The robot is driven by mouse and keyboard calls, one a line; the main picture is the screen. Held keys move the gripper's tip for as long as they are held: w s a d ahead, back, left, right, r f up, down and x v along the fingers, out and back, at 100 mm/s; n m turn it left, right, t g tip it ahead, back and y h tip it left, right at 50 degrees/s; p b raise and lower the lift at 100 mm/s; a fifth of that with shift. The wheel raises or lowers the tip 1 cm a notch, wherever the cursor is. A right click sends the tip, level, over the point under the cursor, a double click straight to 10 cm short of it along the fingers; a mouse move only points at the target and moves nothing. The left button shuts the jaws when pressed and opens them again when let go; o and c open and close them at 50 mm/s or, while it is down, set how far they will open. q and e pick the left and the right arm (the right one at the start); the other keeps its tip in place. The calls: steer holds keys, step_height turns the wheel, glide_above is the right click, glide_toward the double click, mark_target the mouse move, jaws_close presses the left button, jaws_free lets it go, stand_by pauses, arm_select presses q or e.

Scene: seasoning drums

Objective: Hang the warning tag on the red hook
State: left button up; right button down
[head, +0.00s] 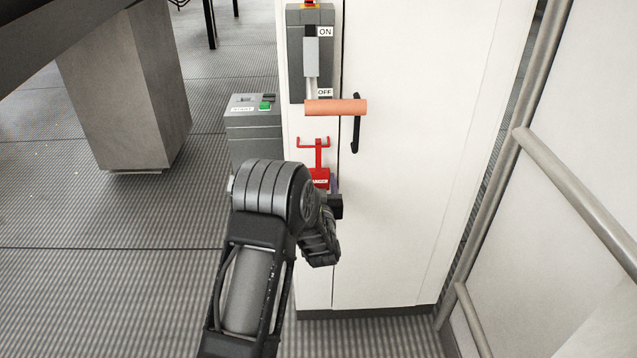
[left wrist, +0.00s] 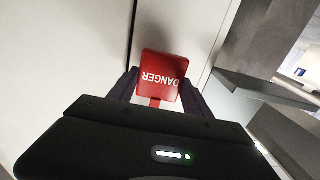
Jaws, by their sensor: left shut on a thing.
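The red warning tag (left wrist: 163,75), marked DANGER, sits between the two fingers of my left gripper (left wrist: 158,92) in the left wrist view, its lettering upside down there. In the head view the tag (head: 320,178) shows just past my left wrist, in front of the white cabinet. My left gripper (head: 333,186) is shut on it and mostly hidden by my own wrist. The red hook (head: 314,142), with upturned ends, is on the cabinet front directly above the tag. A red stem runs between them; I cannot tell whether the tag touches the hook. My right gripper is out of view.
Above the hook is a grey switch box (head: 310,50) marked ON and OFF with an orange handle (head: 336,107). A black door handle (head: 356,123) is to its right. A grey box with a green button (head: 254,125) stands left. Rails (head: 580,190) border the right.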

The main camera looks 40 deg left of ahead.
arm_select(q)
steer(key=o, duration=1.5)
steer(key=v, duration=0.7)
steer(key=shift+s+d+b, duration=0.25)
steer(key=shift+s+b, duration=0.05)
steer(key=shift+b, duration=0.1)
